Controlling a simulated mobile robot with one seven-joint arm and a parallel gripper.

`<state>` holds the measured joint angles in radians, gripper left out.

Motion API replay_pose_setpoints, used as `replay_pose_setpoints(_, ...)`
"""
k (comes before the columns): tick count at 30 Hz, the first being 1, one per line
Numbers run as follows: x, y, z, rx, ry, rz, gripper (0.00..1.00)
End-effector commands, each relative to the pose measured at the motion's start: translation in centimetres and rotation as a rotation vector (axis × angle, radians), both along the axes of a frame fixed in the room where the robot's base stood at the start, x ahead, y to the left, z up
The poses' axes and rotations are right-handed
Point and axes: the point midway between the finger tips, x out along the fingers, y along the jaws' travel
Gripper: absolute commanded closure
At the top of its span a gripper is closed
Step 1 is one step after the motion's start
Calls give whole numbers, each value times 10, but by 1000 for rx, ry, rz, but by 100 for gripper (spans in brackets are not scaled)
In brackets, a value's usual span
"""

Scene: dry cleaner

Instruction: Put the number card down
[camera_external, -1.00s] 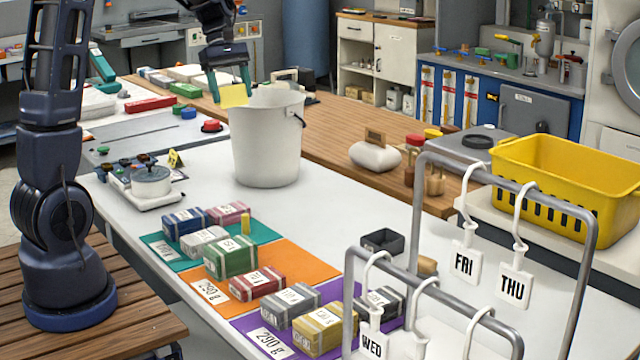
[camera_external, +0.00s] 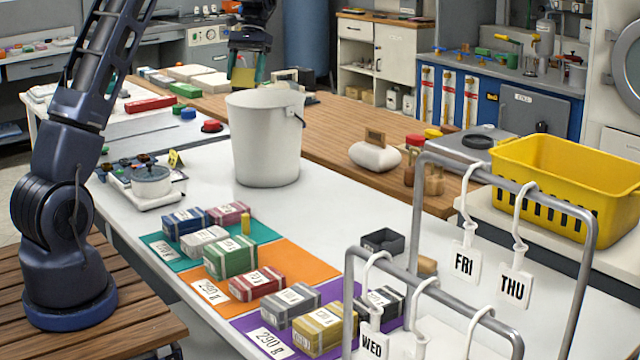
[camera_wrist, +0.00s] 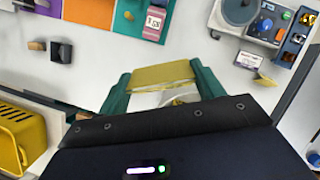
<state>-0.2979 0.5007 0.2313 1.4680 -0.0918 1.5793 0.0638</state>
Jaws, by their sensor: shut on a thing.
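My gripper (camera_external: 247,80) is shut on a yellow card, which I take to be the number card (camera_external: 243,77). In the external view the gripper shows just above the far rim of the white bucket (camera_external: 266,150), and the card is partly hidden by a finger. In the wrist view the card (camera_wrist: 160,75) spans the gap between the two teal fingers. No number is readable on its visible face. A pale round shape, likely the bucket (camera_wrist: 180,98), shows just beyond the card, mostly hidden.
A scale with a small pot (camera_external: 151,182) and a small yellow standing sign (camera_external: 175,158) are left of the bucket. Several boxes lie on coloured mats in front. A metal rail with day tags (camera_external: 465,262) and a yellow basket (camera_external: 570,190) are right. White counter between is partly clear.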

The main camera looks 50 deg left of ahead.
Motion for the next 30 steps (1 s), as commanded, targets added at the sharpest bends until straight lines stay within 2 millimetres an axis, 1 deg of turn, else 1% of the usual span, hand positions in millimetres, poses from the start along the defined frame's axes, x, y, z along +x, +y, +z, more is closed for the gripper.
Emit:
replay_pose_setpoints(1,9,10,-1,2,1,-70,57)
replay_pose_setpoints(6,34,42,-2,2,1,-326,57)
replay_pose_setpoints(18,85,113,-5,1,1,-896,57)
replay_pose_setpoints(24,102,136,-7,0,0,-1092,57)
replay_pose_setpoints(30,113,155,-8,1,-1,-1236,57)
